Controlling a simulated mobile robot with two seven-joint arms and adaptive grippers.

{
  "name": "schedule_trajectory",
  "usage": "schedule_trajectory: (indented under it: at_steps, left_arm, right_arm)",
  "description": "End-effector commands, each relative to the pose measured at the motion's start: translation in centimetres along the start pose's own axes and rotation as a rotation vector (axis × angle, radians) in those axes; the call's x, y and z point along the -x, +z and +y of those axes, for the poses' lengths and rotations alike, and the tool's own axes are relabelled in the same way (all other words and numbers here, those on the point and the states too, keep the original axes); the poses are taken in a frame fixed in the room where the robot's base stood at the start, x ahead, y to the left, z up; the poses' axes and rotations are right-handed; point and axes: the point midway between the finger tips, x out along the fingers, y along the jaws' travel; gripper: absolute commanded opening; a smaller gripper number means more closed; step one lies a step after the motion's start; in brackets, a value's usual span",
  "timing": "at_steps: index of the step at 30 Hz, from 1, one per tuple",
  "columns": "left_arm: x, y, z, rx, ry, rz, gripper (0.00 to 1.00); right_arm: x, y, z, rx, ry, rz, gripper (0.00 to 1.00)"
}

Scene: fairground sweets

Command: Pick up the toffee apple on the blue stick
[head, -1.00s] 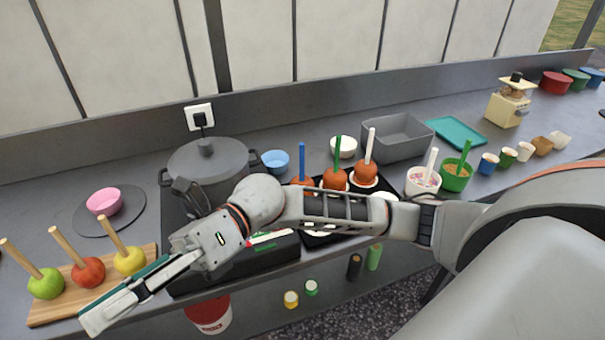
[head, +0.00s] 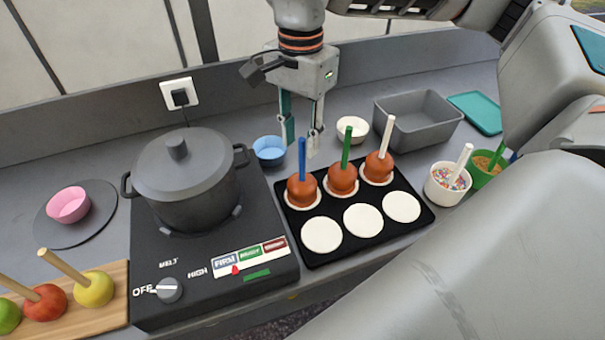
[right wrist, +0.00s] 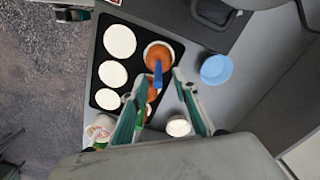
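The toffee apple on the blue stick (head: 301,191) stands upright on a white paper disc at the back left of a black tray (head: 410,232). Its stick points up. My right gripper (head: 301,142) points down by the top of the blue stick, fingers open and empty. In the right wrist view the blue stick (right wrist: 158,78) shows between the spread fingertips (right wrist: 157,84); I cannot tell whether they touch it. A green-stick toffee apple (head: 342,179) and a white-stick one (head: 379,166) stand to its right. My left gripper is out of view.
A lidded grey pot (head: 185,180) on a black hob stands left of the tray. A blue bowl (head: 269,151) and a white bowl (head: 352,129) stand behind it. A grey bin (head: 418,122) and a sprinkle cup (head: 447,184) are to the right. Front discs are empty.

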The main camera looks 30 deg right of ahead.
Motion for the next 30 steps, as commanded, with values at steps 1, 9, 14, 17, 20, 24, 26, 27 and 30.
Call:
schedule_trajectory:
  at_steps: [1,9,14,17,20,24,26,27,30]
  left_arm:
    - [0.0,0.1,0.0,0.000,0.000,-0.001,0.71]
    - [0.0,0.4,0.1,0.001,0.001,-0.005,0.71]
    - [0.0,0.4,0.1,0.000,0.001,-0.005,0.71]
    - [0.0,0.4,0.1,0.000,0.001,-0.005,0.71]
    - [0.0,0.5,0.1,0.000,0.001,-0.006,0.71]
    - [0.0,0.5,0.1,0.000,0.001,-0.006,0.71]
    - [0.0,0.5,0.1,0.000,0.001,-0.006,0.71]
    - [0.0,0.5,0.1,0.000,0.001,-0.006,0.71]
    - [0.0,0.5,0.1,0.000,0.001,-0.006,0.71]
  right_arm:
    - [0.1,-0.3,0.1,-0.002,-0.001,0.010,0.29]
    - [-2.4,-0.5,0.2,-0.003,0.001,0.016,0.29]
    - [-4.3,-0.2,0.4,-0.003,0.002,0.014,0.29]
    - [-5.8,0.0,0.5,-0.003,0.002,0.014,0.29]
    - [-6.9,-0.1,0.4,-0.004,0.000,0.014,0.29]
    - [-7.6,-0.1,0.4,-0.004,-0.002,0.014,0.29]
    - [-7.6,-0.1,0.3,-0.004,-0.003,0.014,0.29]
    - [-7.6,-0.1,0.3,-0.004,-0.003,0.014,0.29]
    - [-7.5,-0.1,0.3,-0.004,-0.003,0.014,0.26]
